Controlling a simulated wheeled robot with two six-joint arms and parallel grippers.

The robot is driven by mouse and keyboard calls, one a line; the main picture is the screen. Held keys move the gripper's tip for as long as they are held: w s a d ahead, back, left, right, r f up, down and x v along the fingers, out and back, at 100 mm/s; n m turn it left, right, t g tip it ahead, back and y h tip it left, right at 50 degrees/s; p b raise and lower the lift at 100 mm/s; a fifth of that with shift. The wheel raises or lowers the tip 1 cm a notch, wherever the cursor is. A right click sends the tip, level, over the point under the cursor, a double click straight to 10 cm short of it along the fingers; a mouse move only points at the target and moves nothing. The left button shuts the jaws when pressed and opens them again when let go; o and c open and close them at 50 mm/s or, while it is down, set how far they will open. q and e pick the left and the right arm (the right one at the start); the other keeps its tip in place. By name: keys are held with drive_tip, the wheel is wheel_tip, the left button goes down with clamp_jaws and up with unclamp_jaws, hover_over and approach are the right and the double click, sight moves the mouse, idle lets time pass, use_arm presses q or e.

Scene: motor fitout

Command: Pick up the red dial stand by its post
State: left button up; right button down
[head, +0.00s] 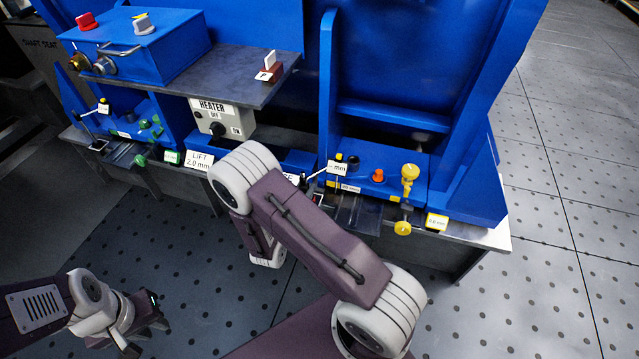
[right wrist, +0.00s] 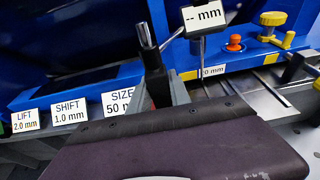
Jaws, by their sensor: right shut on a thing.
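My right gripper (right wrist: 162,88) is seen in the right wrist view. It is shut on a dark upright post with a bright metal tip (right wrist: 147,36), and a small red part (right wrist: 152,103) shows low between the jaws. This looks like the red dial stand; most of it is hidden by the jaws and gripper body. In the head view my right arm covers this gripper and most of the stand. My left gripper (head: 146,318) is low at the left of the head view, over the floor, away from the bench; its jaw opening is unclear.
A "-- mm" display (right wrist: 205,17) stands just right of the gripped post, with a thin rod near it. Yellow knobs (head: 410,175) and an orange knob (head: 378,176) are further right. Label cards (right wrist: 70,110) line the bench front. The heater box (head: 222,120) is left of my arm.

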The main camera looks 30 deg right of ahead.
drive_tip(key=shift+v, duration=1.1)
drive_tip(key=shift+f, duration=0.1)
drive_tip(key=shift+s+a+r+p, duration=0.65)
drive_tip(key=shift+a+r+p, duration=0.1)
drive_tip(key=shift+r+p, duration=0.25)
drive_tip(key=shift+s+a+r+p, duration=0.65)
drive_tip(key=shift+a+r+p, duration=0.15)
drive_tip(key=shift+r+p, duration=0.25)
drive_tip(key=shift+f, duration=0.1)
